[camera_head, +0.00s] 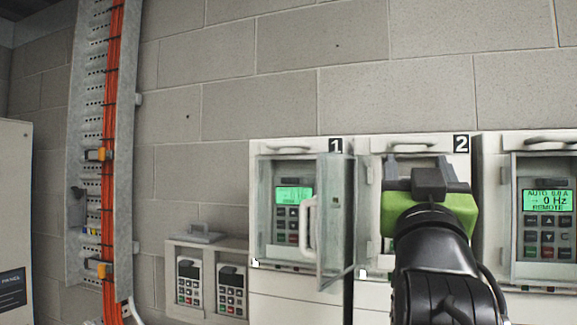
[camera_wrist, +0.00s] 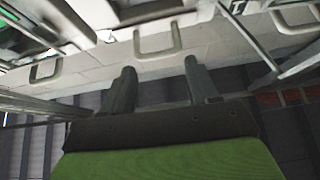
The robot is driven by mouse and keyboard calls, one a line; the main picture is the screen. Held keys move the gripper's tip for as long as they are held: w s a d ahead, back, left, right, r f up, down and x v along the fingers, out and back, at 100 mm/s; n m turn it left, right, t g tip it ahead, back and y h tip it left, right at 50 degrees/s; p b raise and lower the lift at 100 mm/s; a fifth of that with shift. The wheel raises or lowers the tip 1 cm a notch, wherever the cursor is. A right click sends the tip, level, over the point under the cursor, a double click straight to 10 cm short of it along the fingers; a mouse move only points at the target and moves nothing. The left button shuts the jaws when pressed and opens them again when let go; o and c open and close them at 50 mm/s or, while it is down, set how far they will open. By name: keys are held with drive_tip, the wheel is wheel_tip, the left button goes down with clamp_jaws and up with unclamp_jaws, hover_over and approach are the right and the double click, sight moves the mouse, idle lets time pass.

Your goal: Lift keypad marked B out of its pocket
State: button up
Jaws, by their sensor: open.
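Two keypads with dark screens, a left one (camera_head: 189,283) and a right one (camera_head: 231,291), sit upright in separate pockets of a pale holder (camera_head: 207,252) on the wall, low and left of the drives. I cannot read a letter B on either. My gripper (camera_head: 418,166) is up in front of drive 2, right of and above the holder, well apart from both keypads. Its two grey fingers are spread with nothing between them; they also show in the wrist view (camera_wrist: 158,68). My gripper and arm hide most of drive 2's front.
Drive 1 (camera_head: 300,291) has a lit keypad (camera_head: 292,212) and a clear door (camera_head: 334,215) swung outward, between my gripper and the holder. Drive 3's keypad (camera_head: 547,219) is lit. A cable ladder (camera_head: 88,130) stands at left. A pale handle (camera_wrist: 158,52) shows beyond my fingers.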

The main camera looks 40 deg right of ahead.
drive_tip(key=p, duration=0.5)
approach(411, 156)
drive_tip(key=x, duration=0.6)
drive_tip(key=f+b, duration=0.4)
drive_tip(key=shift+w+d+f, duration=0.1)
drive_tip(key=shift+w+d, duration=0.05)
drive_tip(key=shift+d, duration=0.1)
drive_tip(key=c, duration=0.9)
